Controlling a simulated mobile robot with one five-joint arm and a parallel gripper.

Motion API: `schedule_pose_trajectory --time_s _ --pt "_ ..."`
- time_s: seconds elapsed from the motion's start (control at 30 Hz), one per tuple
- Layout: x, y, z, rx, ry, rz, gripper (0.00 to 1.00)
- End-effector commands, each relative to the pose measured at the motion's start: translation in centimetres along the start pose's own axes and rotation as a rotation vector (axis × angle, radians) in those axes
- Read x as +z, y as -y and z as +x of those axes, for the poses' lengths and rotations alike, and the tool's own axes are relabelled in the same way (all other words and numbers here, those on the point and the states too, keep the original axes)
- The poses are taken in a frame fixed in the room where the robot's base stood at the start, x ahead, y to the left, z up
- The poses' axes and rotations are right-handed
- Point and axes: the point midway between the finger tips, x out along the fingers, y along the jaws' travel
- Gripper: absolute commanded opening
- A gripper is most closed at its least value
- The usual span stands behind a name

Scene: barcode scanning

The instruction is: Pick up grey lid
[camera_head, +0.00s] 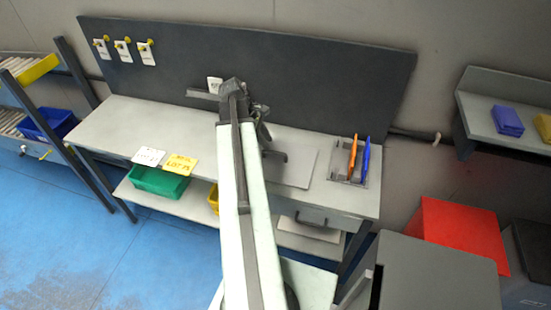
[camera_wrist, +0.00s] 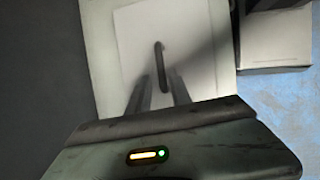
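The grey lid (camera_head: 292,168) is a flat, pale grey square plate on the workbench, right of my arm. It fills the middle of the wrist view (camera_wrist: 200,35), with a dark bar handle (camera_wrist: 161,62) standing near its centre. My gripper (camera_wrist: 160,78) is over the lid with its two fingers apart, one on each side of the handle's lower end in the picture. I cannot tell whether they touch it. In the head view my gripper (camera_head: 276,153) is at the lid's left side, and my arm hides part of the bench there.
The workbench (camera_head: 115,125) has a dark back panel (camera_head: 330,85). A holder with an orange pen (camera_head: 353,158) and a blue pen (camera_head: 366,160) stands right of the lid. White and yellow cards (camera_head: 180,164) lie on the left front edge, above a green bin (camera_head: 158,182).

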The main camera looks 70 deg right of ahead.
Motion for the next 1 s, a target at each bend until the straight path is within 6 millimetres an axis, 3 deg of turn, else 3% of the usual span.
schedule_pose_trajectory --time_s 0.23,0.47,0.7,0.97,1.0 --pt "-0.3 0.1 2.7 0.000 -0.001 0.001 0.25" --pt "-0.1 0.1 3.5 0.000 -0.001 0.002 0.25" --pt "-0.1 0.2 7.8 -0.001 -0.001 0.003 0.25" --pt "0.2 0.1 7.8 0.000 -0.001 0.002 0.25" --pt "0.2 0.1 7.8 0.000 -0.001 0.003 0.17"
